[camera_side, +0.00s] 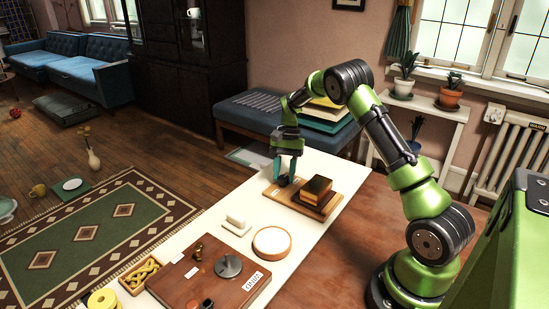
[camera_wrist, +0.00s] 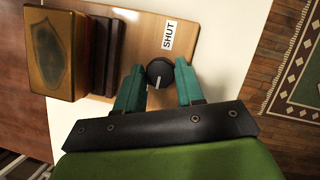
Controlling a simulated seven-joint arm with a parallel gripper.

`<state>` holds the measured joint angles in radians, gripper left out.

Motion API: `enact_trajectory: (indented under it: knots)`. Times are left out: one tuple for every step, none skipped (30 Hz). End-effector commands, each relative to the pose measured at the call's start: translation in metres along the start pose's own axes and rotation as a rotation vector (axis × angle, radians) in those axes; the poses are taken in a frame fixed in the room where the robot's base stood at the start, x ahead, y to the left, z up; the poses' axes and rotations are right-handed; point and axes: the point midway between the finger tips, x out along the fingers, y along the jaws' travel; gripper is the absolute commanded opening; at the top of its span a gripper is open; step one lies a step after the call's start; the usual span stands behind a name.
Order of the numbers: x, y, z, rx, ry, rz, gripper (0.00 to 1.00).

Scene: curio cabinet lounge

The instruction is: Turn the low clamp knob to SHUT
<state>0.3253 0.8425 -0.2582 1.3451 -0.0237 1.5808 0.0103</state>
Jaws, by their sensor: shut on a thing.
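The low clamp knob (camera_wrist: 160,70) is a black round knob on a light wooden board (camera_wrist: 140,28). Its pale pointer line points down in the wrist view, away from the white SHUT label (camera_wrist: 169,35) above it. My gripper (camera_wrist: 159,88) has its teal fingers on either side of the knob and is shut on it. In the side view my gripper (camera_side: 284,182) reaches down to the left end of the board (camera_side: 330,208), hiding most of the knob. A book (camera_side: 316,188) lies on the board; it shows in the wrist view (camera_wrist: 52,50) beside dark clamp bars (camera_wrist: 103,50).
On the white table, a brown box (camera_side: 190,280) with a grey dial (camera_side: 229,265) stands in front. A round wooden-rimmed dish (camera_side: 272,242) and a small white block (camera_side: 237,222) lie between. A blue bench (camera_side: 250,120) with stacked books is behind.

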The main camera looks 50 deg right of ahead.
Motion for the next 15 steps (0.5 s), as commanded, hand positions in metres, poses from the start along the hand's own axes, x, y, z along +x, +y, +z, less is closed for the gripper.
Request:
enact_trajectory:
  knots:
    - [-0.0011,-0.0006,-0.0001,0.000,0.002,-0.003,0.07]
    - [-0.0011,-0.0006,-0.0001,0.000,0.002,-0.003,0.07]
    - [-0.0011,-0.0006,-0.0001,-0.001,0.002,-0.002,0.07]
    - [-0.0011,-0.0006,-0.0001,-0.001,0.002,-0.002,0.07]
    - [-0.0011,-0.0006,-0.0001,-0.001,0.002,-0.002,0.07]
    - [-0.0011,-0.0006,-0.0001,-0.001,0.002,-0.002,0.07]
    - [-0.0011,-0.0006,-0.0001,-0.001,0.002,-0.002,0.07]
    - [-0.0011,-0.0005,-0.0001,-0.001,0.002,-0.002,0.07]
    - [-0.0011,-0.0005,-0.0001,-0.002,0.002,-0.002,0.44]
    - [-0.0011,-0.0005,-0.0001,-0.002,0.002,-0.002,0.48]
    - [-0.0010,-0.0005,-0.0001,-0.002,0.002,-0.002,0.53]
    - [-0.0009,-0.0004,-0.0001,-0.002,0.002,-0.001,0.59]
    - [-0.0008,-0.0003,-0.0001,-0.002,0.002,-0.001,0.61]
    - [-0.0007,-0.0003,-0.0001,-0.002,0.002,-0.001,0.61]
    - [-0.0006,-0.0002,-0.0001,-0.002,0.001,-0.001,0.61]
